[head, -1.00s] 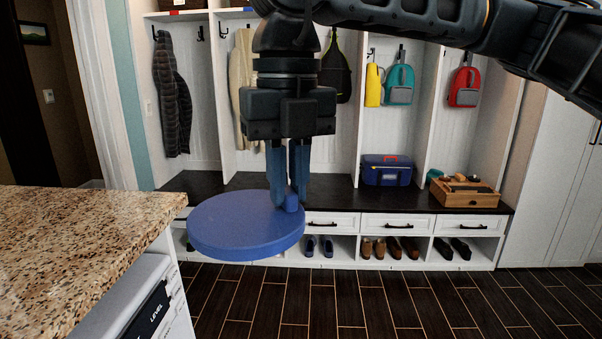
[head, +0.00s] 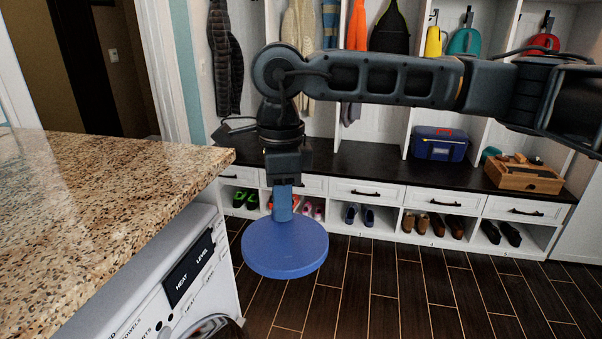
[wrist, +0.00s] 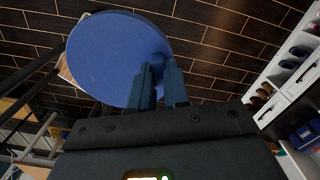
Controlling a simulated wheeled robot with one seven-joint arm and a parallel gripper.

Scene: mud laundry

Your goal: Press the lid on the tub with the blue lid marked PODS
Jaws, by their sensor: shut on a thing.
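My gripper (head: 283,212) points down and is shut on the blue lid (head: 285,250). The lid is a flat round disc, held in the air a little right of the washer front and below counter height in the picture. In the wrist view, the fingers (wrist: 159,85) grip a small knob near the edge of the lid (wrist: 112,58). The lid hangs clear of everything around it. No tub and no PODS marking show in either view.
A speckled granite counter (head: 110,180) fills the left, its visible top bare, above a white washer (head: 165,290). A dark bench (head: 370,170) with shoe cubbies runs along the back, bearing a blue case (head: 440,147) and a wooden box (head: 523,176).

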